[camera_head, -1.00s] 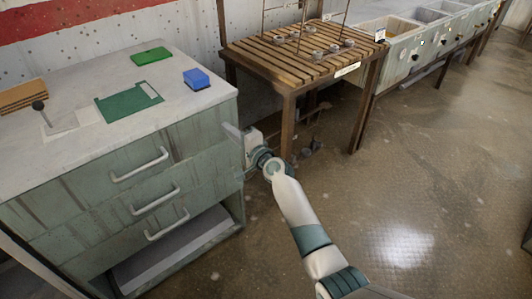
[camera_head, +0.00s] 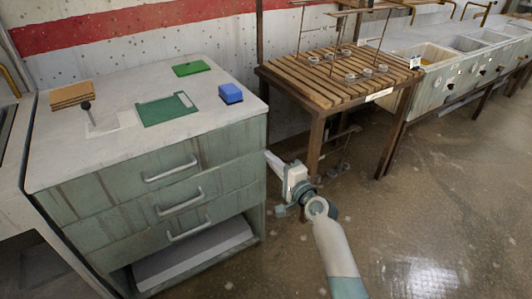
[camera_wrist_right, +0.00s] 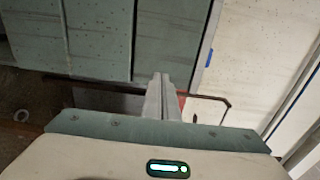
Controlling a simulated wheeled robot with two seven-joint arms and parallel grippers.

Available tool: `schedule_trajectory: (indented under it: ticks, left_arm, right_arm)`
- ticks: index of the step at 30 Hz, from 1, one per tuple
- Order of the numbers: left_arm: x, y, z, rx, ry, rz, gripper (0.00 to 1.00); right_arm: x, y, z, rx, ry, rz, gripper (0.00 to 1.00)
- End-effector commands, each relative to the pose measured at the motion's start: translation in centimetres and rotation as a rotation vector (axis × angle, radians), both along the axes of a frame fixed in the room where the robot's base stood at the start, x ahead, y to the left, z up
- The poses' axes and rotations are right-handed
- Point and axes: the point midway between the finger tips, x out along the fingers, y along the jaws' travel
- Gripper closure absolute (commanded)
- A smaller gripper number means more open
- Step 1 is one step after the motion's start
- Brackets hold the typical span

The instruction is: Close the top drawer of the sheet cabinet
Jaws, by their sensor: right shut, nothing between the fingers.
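The sheet cabinet (camera_head: 232,146) stands at left in the head view, pale green with a light worktop. Its top drawer (camera_head: 125,182) has a pale bar handle (camera_head: 172,170). The drawer front looks about level with the fronts below, with no clear gap showing. My right gripper (camera_head: 269,158) is just right of the cabinet's front right edge, apart from the handle. In the right wrist view its fingers (camera_wrist_right: 160,97) are together and empty, with greenish panels behind them. I cannot tell if the fingertips touch the cabinet. My left gripper is out of view.
On the worktop are a green tray (camera_head: 165,109), a blue block (camera_head: 231,93), a green pad (camera_head: 191,68) and a brown stack (camera_head: 72,94). A slatted wooden table (camera_head: 335,75) stands right of the cabinet. Open floor (camera_head: 440,190) lies at right.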

Motion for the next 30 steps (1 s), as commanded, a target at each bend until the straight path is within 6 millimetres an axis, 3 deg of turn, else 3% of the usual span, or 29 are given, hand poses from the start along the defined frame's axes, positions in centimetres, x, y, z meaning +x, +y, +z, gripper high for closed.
schedule_trajectory:
  ticks: [4, 10, 30]
  left_arm:
    - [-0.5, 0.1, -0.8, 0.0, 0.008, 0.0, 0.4]
    - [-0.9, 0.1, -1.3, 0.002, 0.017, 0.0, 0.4]
    - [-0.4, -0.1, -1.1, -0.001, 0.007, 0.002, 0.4]
  right_arm:
    - [-2.1, -1.4, 0.0, 0.0, 0.0, -0.001, 1.0]
    - [-3.7, -2.5, 0.0, 0.001, 0.0, -0.001, 1.0]
    - [-4.1, -2.8, -0.3, -0.005, 0.002, -0.002, 1.0]
